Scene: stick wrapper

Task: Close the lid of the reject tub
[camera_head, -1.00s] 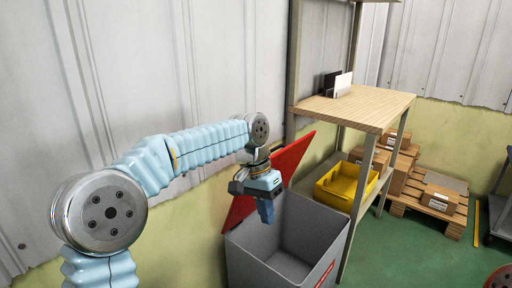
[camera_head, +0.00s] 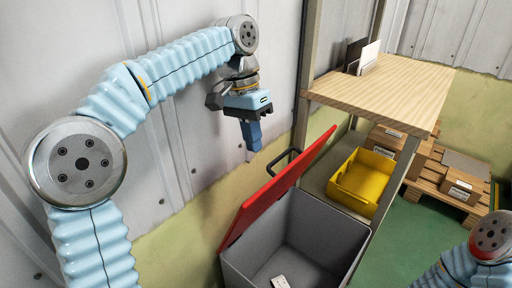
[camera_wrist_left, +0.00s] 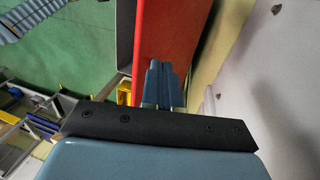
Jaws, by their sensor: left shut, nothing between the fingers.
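The reject tub (camera_head: 240,262) is a grey open bin at the bottom centre of the head view, with a small pale item (camera_head: 280,281) inside. Its red lid (camera_head: 272,200) stands raised and tilted at the back left edge, with a dark handle (camera_head: 284,160) near its top. My left gripper (camera_head: 251,150) is shut and empty, above and to the left of the lid, near the wall. In the left wrist view the shut fingers (camera_wrist_left: 164,85) appear in front of the red lid (camera_wrist_left: 166,35); contact cannot be told. My right gripper is not in view.
A wooden shelf unit (camera_head: 385,85) stands right of the tub, with a yellow bin (camera_head: 364,181) on its lower level. Cardboard boxes (camera_head: 461,188) sit on a pallet behind. The corrugated wall (camera_head: 190,160) is close behind my left arm.

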